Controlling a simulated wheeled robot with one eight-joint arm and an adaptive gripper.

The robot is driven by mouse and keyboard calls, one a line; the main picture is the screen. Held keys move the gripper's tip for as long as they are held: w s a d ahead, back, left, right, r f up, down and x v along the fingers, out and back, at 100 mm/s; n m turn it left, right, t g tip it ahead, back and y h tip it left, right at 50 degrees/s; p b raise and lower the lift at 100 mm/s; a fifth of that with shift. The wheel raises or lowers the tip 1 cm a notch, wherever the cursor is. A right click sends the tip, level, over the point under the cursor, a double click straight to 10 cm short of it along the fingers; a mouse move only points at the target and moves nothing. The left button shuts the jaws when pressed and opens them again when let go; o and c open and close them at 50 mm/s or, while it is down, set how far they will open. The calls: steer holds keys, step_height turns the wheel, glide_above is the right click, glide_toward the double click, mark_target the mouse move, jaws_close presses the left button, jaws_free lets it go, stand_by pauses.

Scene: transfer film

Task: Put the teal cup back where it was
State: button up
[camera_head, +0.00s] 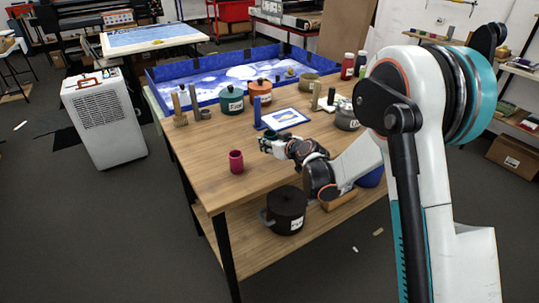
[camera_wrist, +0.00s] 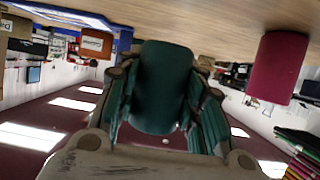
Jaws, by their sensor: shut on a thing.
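The teal cup (camera_wrist: 160,88) is between the fingers of my gripper (camera_wrist: 162,100) in the wrist view, where it looks dark green. The fingers are shut on it from both sides. In the head view my gripper (camera_head: 273,146) is low over the wooden table (camera_head: 205,155), near its front edge and right of the magenta cup. The teal cup is small and mostly hidden by the fingers there. I cannot tell whether its base touches the table.
The magenta cup (camera_head: 236,161) stands close by; it also shows in the wrist view (camera_wrist: 277,67). Behind are a framed picture (camera_head: 282,118), a blue upright block (camera_head: 257,112), and teal (camera_head: 231,101) and orange (camera_head: 260,91) pots. Bare tabletop lies around the magenta cup.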

steer(key=shift+f+b, duration=0.65)
steer(key=shift+f, duration=1.5)
steer(key=shift+f, duration=0.2)
steer(key=o, duration=1.1)
steer(key=shift+c, duration=0.2)
steer(key=shift+r, duration=0.2)
